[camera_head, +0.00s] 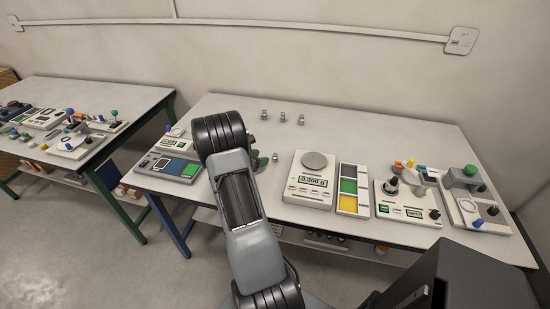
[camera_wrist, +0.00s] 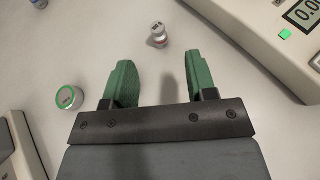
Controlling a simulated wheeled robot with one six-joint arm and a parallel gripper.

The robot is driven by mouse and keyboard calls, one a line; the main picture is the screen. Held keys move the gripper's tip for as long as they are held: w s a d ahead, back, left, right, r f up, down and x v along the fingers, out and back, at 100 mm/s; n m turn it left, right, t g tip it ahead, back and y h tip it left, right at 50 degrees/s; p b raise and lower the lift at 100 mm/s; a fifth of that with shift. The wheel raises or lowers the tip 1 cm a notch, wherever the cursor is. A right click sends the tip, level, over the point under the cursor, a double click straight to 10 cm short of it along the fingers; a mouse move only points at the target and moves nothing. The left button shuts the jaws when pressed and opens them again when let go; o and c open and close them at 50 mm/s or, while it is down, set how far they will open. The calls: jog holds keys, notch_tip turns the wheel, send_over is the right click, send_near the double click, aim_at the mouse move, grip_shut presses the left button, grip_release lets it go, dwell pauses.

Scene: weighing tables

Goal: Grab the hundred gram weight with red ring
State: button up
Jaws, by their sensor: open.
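In the wrist view a small metal weight with a red ring (camera_wrist: 158,36) stands on the table, just beyond the fingertips and roughly in line with the gap. My gripper (camera_wrist: 158,62) is open, with its two green fingers apart and nothing between them. A weight with a green ring (camera_wrist: 69,97) stands left of the left finger. Part of a weight with a blue ring (camera_wrist: 39,3) shows at the top left. In the head view my arm hides most of the gripper (camera_head: 264,160). Ring colours on the small weights there (camera_head: 283,117) are too small to tell.
A balance (camera_head: 313,187) reading 0.000 g stands right of my gripper; its edge also shows in the wrist view (camera_wrist: 255,35). A colored tray (camera_head: 348,190) and more instruments stand further right. A panel device (camera_head: 168,167) is left of my arm. The table's back middle is mostly clear.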

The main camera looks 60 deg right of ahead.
aim_at(274, 155)
jog(key=shift+p+x, duration=0.95)
jog(key=shift+x, duration=2.85)
jog(key=shift+w, duration=0.15)
jog(key=shift+c, duration=0.4)
grip_shut()
